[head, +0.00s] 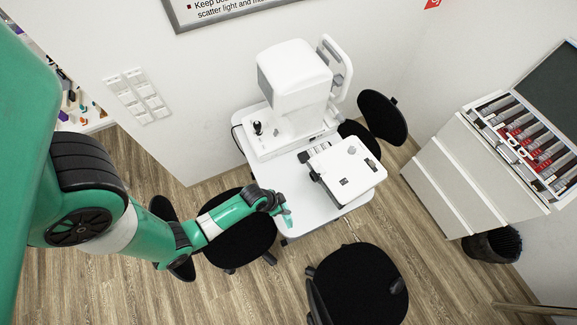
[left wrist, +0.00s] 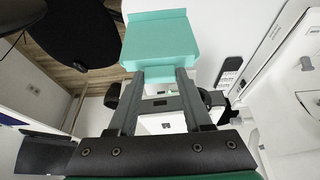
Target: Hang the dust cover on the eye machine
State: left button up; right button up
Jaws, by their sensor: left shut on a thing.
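The eye machine (head: 296,80) is white and stands at the back of a white table in the head view. My left gripper (head: 277,205) is over the table's front left edge, apart from the machine. It is shut on a pale teal, slab-like thing, which I take to be the dust cover (head: 287,217). In the left wrist view the cover (left wrist: 155,38) sits at the tips of my left gripper's fingers (left wrist: 160,75). Its far side is hidden. My right gripper is not in view.
The white table (head: 329,213) also bears a second white device (head: 347,168) at its front right. Black stools (head: 358,285) stand around the table. A drawer cabinet (head: 463,170) with an open lens case (head: 525,140) is at the right. The table's front middle is clear.

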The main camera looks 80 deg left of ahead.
pick_arm(q)
notch_tip(320, 180, down, 8)
jog(key=w+a+b, duration=0.2)
jog(key=a+b, duration=0.1)
jog(key=b, duration=0.1)
jog(key=shift+w+b, duration=0.25)
jog(key=shift+b, duration=0.1)
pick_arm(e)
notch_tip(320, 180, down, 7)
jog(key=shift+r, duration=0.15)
pick_arm(q)
jog(key=shift+f, duration=0.15)
jog(key=shift+f, duration=0.2)
jog(key=o, duration=1)
jog(key=shift+r, duration=0.1)
